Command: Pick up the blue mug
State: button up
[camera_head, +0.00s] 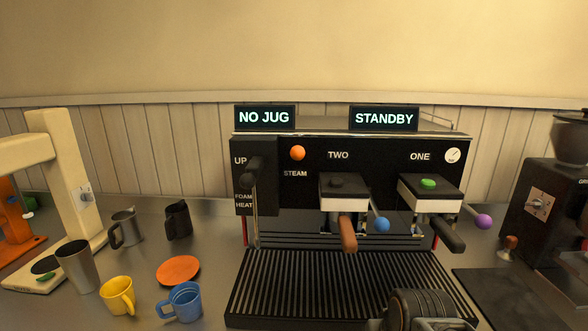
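The blue mug (187,305) stands upright on the steel counter, near the bottom edge of the picture and left of the coffee machine's drip tray. Its open top faces up and its handle points to the left. Nothing is touching it from my side. A dark ridged rounded part at the bottom, right of centre, appears to be mine. No gripper fingers show, so I cannot see what my gripper holds.
A yellow mug (118,296) stands left of the blue mug, and an orange saucer (179,270) lies just behind it. A steel cup (76,266) is farther left. The slatted drip tray (330,290) is close on the right.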

aim_at(185, 299)
jog(key=z, duration=0.25)
jog(key=k, duration=0.35)
jog(key=u, duration=1.65)
